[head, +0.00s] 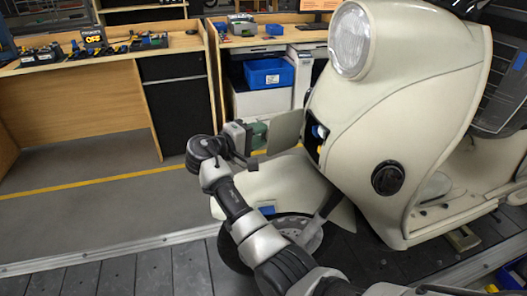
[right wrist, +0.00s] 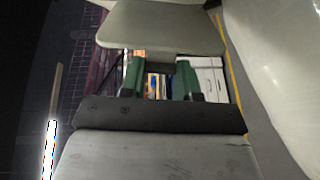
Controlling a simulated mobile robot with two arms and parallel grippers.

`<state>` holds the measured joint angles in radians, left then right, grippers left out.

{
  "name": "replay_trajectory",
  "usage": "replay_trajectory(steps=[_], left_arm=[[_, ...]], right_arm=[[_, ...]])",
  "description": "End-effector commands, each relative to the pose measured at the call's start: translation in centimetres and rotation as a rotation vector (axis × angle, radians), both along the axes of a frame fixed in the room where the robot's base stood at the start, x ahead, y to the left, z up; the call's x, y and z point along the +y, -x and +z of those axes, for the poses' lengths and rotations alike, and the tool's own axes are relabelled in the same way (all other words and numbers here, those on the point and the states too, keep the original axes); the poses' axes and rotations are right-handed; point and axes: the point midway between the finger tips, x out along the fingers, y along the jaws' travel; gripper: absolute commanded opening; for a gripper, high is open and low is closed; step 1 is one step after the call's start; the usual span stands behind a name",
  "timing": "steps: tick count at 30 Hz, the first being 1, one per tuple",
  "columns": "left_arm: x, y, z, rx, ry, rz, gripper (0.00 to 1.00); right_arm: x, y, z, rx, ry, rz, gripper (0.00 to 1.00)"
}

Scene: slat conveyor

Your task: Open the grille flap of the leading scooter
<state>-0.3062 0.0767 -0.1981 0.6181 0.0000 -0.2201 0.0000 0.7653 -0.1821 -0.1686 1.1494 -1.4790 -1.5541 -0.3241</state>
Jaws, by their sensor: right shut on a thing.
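The cream scooter (head: 430,100) stands on the slat conveyor, its round headlight (head: 350,40) at the top and its front wheel low down. Its grille flap (head: 287,132) is a thin cream panel standing out from the front, swung away from the body. The dark opening (head: 313,140) behind it shows, with small blue and yellow parts inside. My right gripper (head: 258,136) is shut on the flap's outer edge. In the right wrist view the flap (right wrist: 160,28) lies just beyond the green fingers (right wrist: 160,72). My left gripper is not in view.
Wooden workbenches (head: 90,90) with tools and a blue bin (head: 268,73) stand behind the conveyor. A yellow line (head: 100,183) runs along the floor between. The front fender (head: 265,185) is below my right gripper. The slats at lower left (head: 130,268) are clear.

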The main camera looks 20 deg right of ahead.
Motion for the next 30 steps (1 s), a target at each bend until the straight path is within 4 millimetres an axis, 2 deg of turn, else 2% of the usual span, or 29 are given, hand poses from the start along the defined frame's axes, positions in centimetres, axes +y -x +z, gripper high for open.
replay_trajectory(steps=[1, 15, 21, 30], left_arm=[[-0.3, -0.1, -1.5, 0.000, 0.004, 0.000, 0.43], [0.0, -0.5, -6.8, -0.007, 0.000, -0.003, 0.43], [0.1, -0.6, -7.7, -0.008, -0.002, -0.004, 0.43], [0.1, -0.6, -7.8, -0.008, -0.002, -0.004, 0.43]], right_arm=[[-0.1, -0.7, -0.4, -0.003, 0.003, -0.028, 0.00], [-0.5, -3.2, -0.3, 0.021, -0.003, -0.233, 0.00], [-0.7, -3.5, -0.1, 0.025, -0.002, -0.273, 0.00], [-0.7, -3.5, 0.0, 0.028, -0.002, -0.290, 0.00]])
